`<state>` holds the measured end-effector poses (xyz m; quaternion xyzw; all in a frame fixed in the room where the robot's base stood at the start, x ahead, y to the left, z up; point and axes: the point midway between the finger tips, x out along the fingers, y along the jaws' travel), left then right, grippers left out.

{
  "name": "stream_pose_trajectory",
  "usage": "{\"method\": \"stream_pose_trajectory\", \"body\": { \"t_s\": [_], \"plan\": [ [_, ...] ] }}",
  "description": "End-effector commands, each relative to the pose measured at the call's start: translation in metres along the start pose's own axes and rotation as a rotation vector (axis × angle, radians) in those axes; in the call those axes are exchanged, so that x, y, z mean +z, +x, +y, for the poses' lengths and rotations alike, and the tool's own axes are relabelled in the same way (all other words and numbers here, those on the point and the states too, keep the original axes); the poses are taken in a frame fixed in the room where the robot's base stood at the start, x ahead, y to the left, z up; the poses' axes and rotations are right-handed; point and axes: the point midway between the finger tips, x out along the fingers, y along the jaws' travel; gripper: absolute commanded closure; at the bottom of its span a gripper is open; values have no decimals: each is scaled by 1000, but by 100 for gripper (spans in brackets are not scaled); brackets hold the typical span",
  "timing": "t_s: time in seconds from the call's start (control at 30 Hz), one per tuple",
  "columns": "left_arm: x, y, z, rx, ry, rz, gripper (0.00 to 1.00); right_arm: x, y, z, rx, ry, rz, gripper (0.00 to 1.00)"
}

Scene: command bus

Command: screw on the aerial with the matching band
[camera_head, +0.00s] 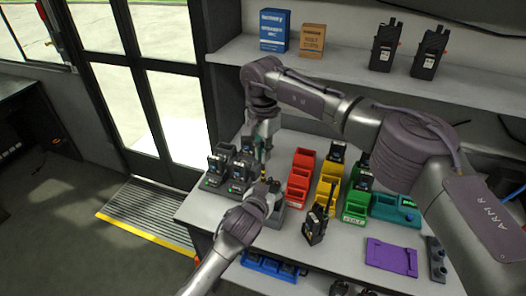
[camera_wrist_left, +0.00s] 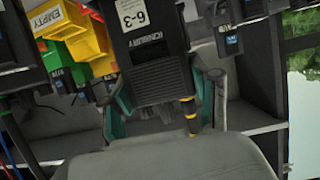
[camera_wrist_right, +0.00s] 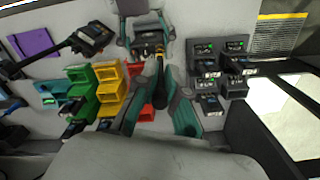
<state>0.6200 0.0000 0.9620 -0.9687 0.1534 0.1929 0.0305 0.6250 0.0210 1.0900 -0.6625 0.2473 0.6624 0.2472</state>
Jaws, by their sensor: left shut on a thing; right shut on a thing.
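My left gripper (camera_head: 268,190) is shut on a black radio (camera_wrist_left: 152,60) with a "6-3" label, just above the front of the table. The radio's knobs and top end point down in the left wrist view. My right gripper (camera_head: 263,146) is above it, fingers pointing down, shut on a thin black aerial (camera_wrist_right: 160,82). In the left wrist view a shaft with yellow bands (camera_wrist_left: 190,115) stands at a corner of the radio's top. The right wrist view shows the aerial's far end at the radio held by my left gripper (camera_wrist_right: 147,38). I cannot tell whether it is seated.
Several radios stand in dark chargers (camera_head: 238,172) left of the grippers. Red (camera_head: 299,180), yellow (camera_head: 327,183) and green (camera_head: 355,207) bins are close on the right. A purple mat (camera_head: 391,256) lies right. A shelf (camera_head: 345,62) runs behind.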

Motion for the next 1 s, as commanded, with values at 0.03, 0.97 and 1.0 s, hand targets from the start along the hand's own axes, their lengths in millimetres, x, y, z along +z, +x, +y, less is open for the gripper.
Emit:
{"method": "stream_pose_trajectory", "body": {
  "t_s": [0.03, 0.97, 1.0],
  "plan": [
    [0, 0, 0, 0, 0, -1, 100, 0, 0, 0, -1, 112, 1, 100],
    [0, 0, 0, 1, 0, 0, 100, -1, 0, -1, 0, 2315, -1, 100],
    [0, 0, 0, 1, 0, 0, 100, -1, 0, -1, 0, 2394, -1, 100]
  ]
}}
